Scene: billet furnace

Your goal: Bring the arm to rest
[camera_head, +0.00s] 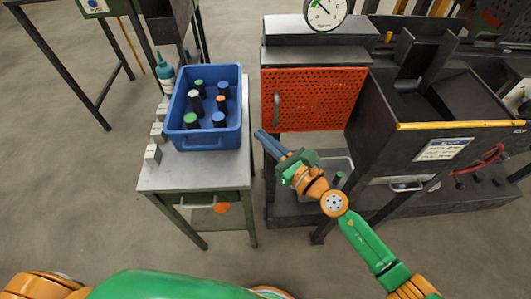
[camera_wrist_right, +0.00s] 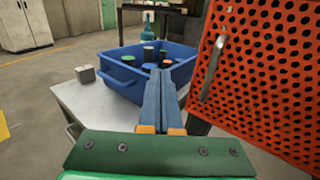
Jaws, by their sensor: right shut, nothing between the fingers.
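My right gripper (camera_head: 268,142) is in front of the orange perforated furnace door (camera_head: 315,98), just right of the small table (camera_head: 200,172). In the right wrist view its two blue fingers (camera_wrist_right: 160,88) lie together, shut and empty. They point toward the blue crate (camera_wrist_right: 122,82) on the table. My right arm reaches in from the lower right in the head view. My left gripper is not in view; orange and green parts of mine show along the bottom edge.
The blue crate (camera_head: 238,128) holds several dark billets with coloured ends. A teal bottle (camera_head: 165,72) and several small pale blocks (camera_head: 152,154) stand beside it. The door handle (camera_head: 277,107) sticks out near my gripper. A metal tray (camera_head: 345,166) lies under the furnace. Open floor lies at left.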

